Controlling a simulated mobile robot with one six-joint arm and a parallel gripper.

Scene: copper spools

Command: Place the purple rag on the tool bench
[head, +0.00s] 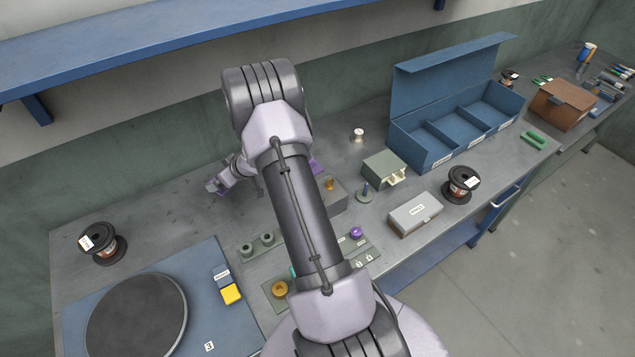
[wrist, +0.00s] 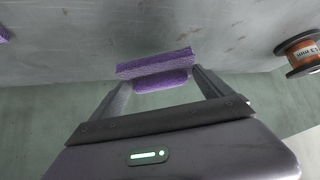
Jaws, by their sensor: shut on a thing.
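The purple rag (wrist: 155,68) is pinched between the two fingers of my gripper (wrist: 160,84) in the wrist view, with folds standing out past the fingertips. In the head view my gripper (head: 218,186) is over the back left of the grey tool bench (head: 150,218), with a bit of the purple rag (head: 213,188) showing at its tip. I cannot tell whether the rag touches the bench top. Another purple piece (head: 316,165) shows behind my arm; the arm partly hides it.
A copper spool (head: 102,243) stands at the left, near a blue mat (head: 208,263) with a dark round plate (head: 136,318). A blue compartment box (head: 425,151), a green box (head: 384,168) and a grey case (head: 414,213) stand at right.

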